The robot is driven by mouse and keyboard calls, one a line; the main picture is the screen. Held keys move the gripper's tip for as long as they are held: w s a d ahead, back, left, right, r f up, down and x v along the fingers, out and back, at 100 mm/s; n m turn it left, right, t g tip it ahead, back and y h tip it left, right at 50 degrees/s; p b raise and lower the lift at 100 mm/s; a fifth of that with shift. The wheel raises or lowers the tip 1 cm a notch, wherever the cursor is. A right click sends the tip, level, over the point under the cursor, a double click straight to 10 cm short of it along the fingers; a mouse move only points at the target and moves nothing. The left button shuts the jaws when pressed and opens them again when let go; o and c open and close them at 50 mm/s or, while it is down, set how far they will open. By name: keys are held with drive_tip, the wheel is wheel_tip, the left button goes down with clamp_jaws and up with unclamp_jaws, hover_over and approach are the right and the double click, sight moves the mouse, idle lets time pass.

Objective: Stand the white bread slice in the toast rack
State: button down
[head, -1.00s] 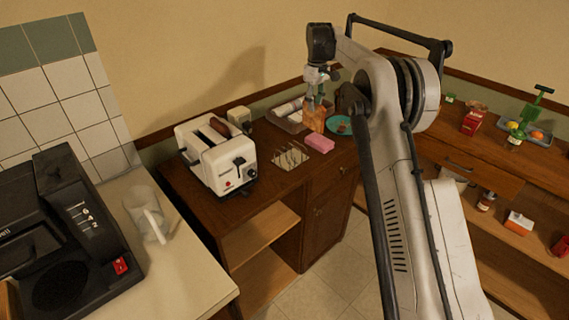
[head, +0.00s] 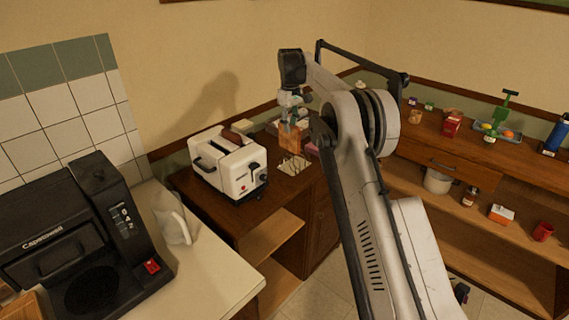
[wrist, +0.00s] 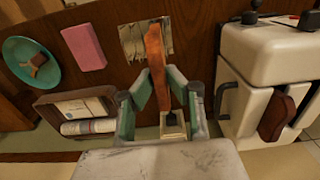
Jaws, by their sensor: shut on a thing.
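My gripper (head: 290,112) is shut on a bread slice (head: 291,143), which looks tan-orange in this light. In the wrist view the slice (wrist: 154,50) stands edge-on between the green-padded fingers (wrist: 160,80). The slice hangs upright below the gripper. The toast rack (head: 296,166), a small metal rack with thin dividers, is on the brown counter. In the head view the slice's lower edge overlaps it. In the wrist view the rack (wrist: 132,40) is partly hidden behind the slice. I cannot tell whether the slice touches it or sits between its dividers.
A white toaster (head: 228,168) with a dark brown slice (head: 236,137) stands left of the rack. In the wrist view, a pink block (wrist: 84,47), a teal plate (wrist: 25,60) and a tray (wrist: 48,112) with cloths lie on the other side. A black coffee machine (head: 80,235) stands nearer.

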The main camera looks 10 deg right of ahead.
sight(290, 146)
wheel_tip(290, 146, down, 4)
drive_tip(key=shift+w+d+f+p, duration=0.15)
drive_tip(key=shift+p, duration=0.15)
drive_tip(key=shift+f+p, duration=0.3)
drive_tip(key=shift+f, duration=1.95)
drive_tip(key=shift+f, duration=0.2)
drive_tip(key=c, duration=1.7)
unclamp_jaws()
drive_tip(key=shift+r, duration=0.1)
drive_tip(key=shift+c, duration=0.2)
